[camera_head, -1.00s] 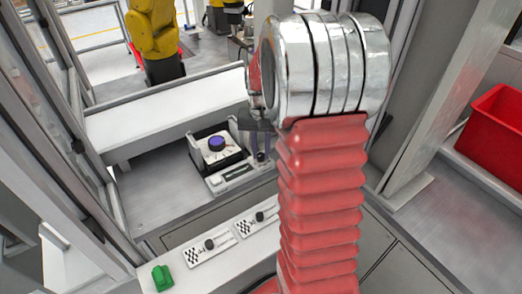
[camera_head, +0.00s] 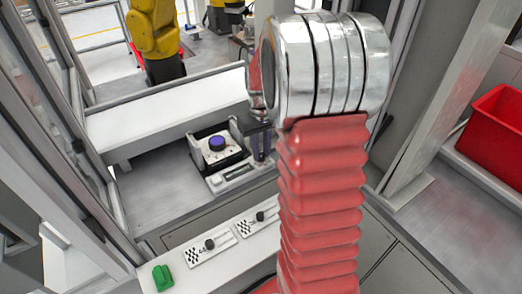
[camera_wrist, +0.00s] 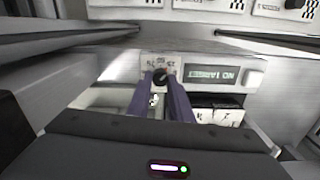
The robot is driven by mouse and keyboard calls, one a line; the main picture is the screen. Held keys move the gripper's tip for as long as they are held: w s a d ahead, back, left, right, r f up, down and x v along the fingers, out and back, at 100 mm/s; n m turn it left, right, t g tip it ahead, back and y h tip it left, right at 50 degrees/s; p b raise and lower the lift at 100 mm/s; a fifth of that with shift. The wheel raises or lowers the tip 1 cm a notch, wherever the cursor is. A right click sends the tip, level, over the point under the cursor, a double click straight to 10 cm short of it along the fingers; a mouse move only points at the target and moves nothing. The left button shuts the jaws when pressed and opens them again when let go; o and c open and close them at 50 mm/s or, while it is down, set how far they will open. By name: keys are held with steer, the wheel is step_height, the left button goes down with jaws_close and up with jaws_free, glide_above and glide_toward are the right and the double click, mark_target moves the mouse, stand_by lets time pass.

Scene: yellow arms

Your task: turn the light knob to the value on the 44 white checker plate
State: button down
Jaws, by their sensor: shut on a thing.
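My gripper (camera_wrist: 160,92) is shut on the small dark light knob (camera_wrist: 160,75); its two purple-grey fingers stand on either side of it. The knob sits on a pale plate with dial marks, beside a display (camera_wrist: 212,75) with upside-down lettering that is hard to read. In the head view my gripper (camera_head: 263,149) is over the right end of the pale panel (camera_head: 232,175), hiding the knob. White checker plates with dark knobs lie on the front ledge, one on the left (camera_head: 208,249) and one on the right (camera_head: 258,222). Their numbers are too small to read surely.
A box with a purple round top (camera_head: 217,143) stands just behind the panel. A green block (camera_head: 162,278) is on the front ledge. A white shelf (camera_head: 165,110) lies behind, and a red bin (camera_head: 495,125) is at the right. The grey bench left of the panel is clear.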

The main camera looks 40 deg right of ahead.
mark_target(261, 154)
steer(key=c, duration=1.6)
jaws_free()
steer(key=shift+r, duration=0.1)
step_height(261, 154, up, 14)
steer(key=shift+f, duration=0.2)
